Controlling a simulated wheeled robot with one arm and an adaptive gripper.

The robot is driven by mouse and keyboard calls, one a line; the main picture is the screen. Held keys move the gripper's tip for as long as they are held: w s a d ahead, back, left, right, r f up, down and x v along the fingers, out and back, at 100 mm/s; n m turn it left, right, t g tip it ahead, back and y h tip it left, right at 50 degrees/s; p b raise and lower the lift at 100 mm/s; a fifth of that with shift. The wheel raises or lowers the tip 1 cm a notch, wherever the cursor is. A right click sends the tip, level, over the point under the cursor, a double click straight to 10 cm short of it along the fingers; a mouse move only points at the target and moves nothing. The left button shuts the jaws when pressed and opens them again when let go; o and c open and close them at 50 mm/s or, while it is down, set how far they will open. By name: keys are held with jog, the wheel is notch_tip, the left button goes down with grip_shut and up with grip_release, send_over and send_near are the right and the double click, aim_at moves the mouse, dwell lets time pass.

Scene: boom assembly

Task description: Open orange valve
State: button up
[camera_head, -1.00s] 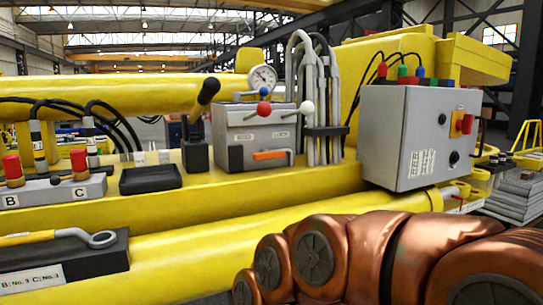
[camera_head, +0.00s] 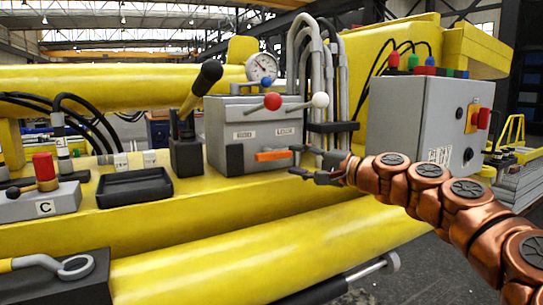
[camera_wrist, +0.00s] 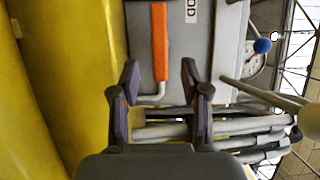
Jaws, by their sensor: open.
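The orange valve (camera_head: 272,155) is a horizontal handle low on the front of a grey box (camera_head: 222,130) on the yellow boom. In the wrist view the orange valve handle (camera_wrist: 160,42) runs up and down the picture, with a bent grey rod at its lower end. My gripper (camera_head: 303,161) is open and empty, just right of the handle and close to it. In the wrist view its two fingers (camera_wrist: 165,85) are spread below the handle, apart from it as far as I can tell.
Grey pipes (camera_head: 317,85) rise right behind my gripper. A grey control box (camera_head: 405,120) stands right of them. A red-knobbed lever (camera_head: 272,101), a white-knobbed lever (camera_head: 320,100) and a gauge (camera_head: 261,67) sit above the valve.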

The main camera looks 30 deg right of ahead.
aim_at(278, 156)
jog(key=shift+a+p+x, duration=0.15)
jog(key=shift+p+x, duration=0.4)
jog(key=shift+x, duration=1.35)
jog(key=shift+a+p+x, duration=0.1)
jog(key=shift+p+x, duration=0.4)
jog(key=shift+x, duration=1.4)
jog(key=shift+s, duration=0.1)
jog(key=shift+c, duration=0.3)
grip_shut()
